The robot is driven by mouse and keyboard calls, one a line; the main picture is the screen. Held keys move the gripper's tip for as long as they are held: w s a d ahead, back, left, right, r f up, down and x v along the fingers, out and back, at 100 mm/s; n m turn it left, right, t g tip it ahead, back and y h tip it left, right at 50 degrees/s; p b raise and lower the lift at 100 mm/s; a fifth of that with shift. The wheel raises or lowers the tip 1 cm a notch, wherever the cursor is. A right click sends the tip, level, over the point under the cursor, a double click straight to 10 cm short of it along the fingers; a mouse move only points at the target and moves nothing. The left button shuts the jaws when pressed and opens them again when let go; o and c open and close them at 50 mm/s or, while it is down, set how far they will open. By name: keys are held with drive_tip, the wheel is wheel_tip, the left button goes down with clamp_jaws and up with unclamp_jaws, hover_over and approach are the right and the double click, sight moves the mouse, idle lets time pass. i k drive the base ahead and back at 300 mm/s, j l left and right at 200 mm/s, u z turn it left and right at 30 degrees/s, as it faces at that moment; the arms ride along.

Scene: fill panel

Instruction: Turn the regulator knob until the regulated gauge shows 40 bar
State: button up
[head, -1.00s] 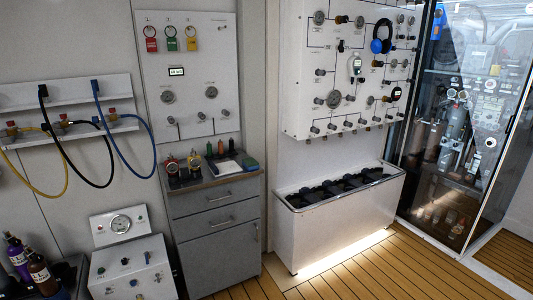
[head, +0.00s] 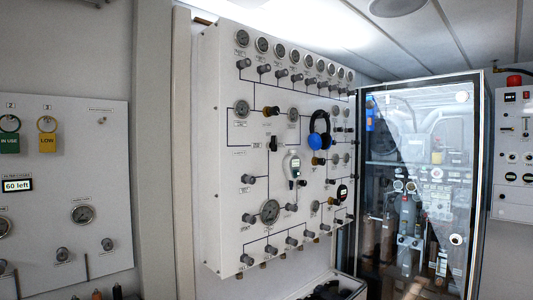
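The white fill panel (head: 212,190) hangs on the wall in the middle of the head view, seen at an angle. A dark knob with a brass-coloured part (head: 271,111) sits between a left gauge (head: 242,109) and a right gauge (head: 293,114), joined by drawn lines. A similar brass-and-dark knob (head: 318,160) sits lower right. A larger gauge (head: 270,211) is near the panel's bottom. Labels and needles are too small to read, so I cannot tell which knob is the regulator or which gauge is the regulated one. My gripper is not in view.
A glass-doored cabinet (head: 415,130) stands to the right. A tagged panel (head: 100,150) is at left. The space before the fill panel looks clear.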

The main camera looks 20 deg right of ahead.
sight(275, 111)
drive_tip(key=i+l, duration=0.1)
drive_tip(key=l, duration=0.35)
drive_tip(key=i+l, duration=0.1)
drive_tip(key=l, duration=0.35)
drive_tip(key=i+l, duration=0.1)
drive_tip(key=l, duration=0.4)
drive_tip(key=i+l+u, duration=0.1)
drive_tip(key=l, duration=0.35)
drive_tip(key=i+l, duration=0.1)
drive_tip(key=l, duration=0.35)
